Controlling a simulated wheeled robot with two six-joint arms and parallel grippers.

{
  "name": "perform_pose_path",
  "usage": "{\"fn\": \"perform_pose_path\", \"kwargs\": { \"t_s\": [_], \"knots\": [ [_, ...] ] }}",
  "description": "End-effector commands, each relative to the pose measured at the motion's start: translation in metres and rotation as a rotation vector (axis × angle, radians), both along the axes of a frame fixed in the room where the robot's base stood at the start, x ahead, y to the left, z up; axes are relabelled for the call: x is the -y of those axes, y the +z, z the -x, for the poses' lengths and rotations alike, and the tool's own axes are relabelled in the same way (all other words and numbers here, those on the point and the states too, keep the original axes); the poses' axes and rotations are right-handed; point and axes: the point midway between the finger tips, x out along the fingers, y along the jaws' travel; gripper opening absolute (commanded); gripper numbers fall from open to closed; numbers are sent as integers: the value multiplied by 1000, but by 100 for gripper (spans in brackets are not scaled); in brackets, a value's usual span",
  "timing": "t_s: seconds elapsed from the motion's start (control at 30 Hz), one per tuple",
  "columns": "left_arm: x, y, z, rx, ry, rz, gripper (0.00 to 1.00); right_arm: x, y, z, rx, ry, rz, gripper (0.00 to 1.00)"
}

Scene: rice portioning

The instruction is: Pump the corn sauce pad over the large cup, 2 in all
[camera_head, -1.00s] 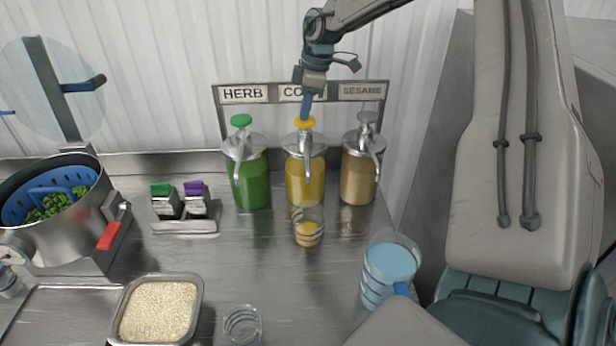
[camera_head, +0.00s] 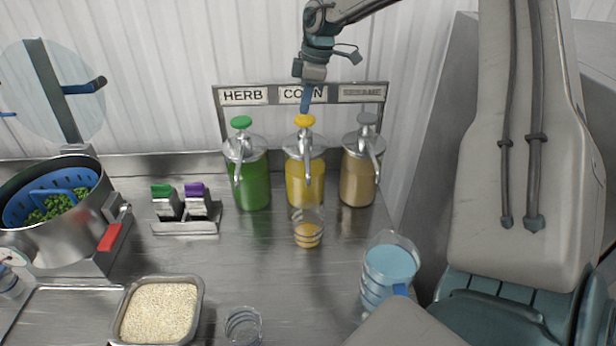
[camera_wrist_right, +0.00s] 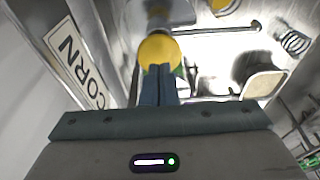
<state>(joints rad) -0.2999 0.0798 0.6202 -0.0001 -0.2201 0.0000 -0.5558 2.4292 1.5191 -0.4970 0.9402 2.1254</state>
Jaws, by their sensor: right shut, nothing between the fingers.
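The corn dispenser (camera_head: 304,182) is a clear jar of yellow sauce with a metal pump and a yellow pad (camera_head: 304,120) on top. It stands under the CORN sign, between the green and tan jars. A clear cup (camera_head: 308,228) stands under its spout with orange-yellow sauce in its lower part. My right gripper (camera_head: 305,111) is shut and empty, pointing down with its tips at or just above the yellow pad. In the right wrist view the closed blue fingers (camera_wrist_right: 159,85) overlap the yellow pad (camera_wrist_right: 159,49); contact is unclear. My left gripper is not in view.
The herb jar (camera_head: 248,182) and sesame jar (camera_head: 358,180) flank the corn jar closely. A blue-filled pitcher (camera_head: 389,275) stands front right.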

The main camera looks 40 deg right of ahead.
Motion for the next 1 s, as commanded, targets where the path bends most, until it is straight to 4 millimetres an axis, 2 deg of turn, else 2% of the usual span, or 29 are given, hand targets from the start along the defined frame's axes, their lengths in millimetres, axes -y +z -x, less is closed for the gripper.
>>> {"fn": "perform_pose_path", "kwargs": {
  "t_s": [0.6, 1.0],
  "knots": [
    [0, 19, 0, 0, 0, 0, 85, 0, 56, 0, 1, 1, 1, 0],
    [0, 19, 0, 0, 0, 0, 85, 0, 60, 0, 0, 0, 0, 0]
  ]
}}
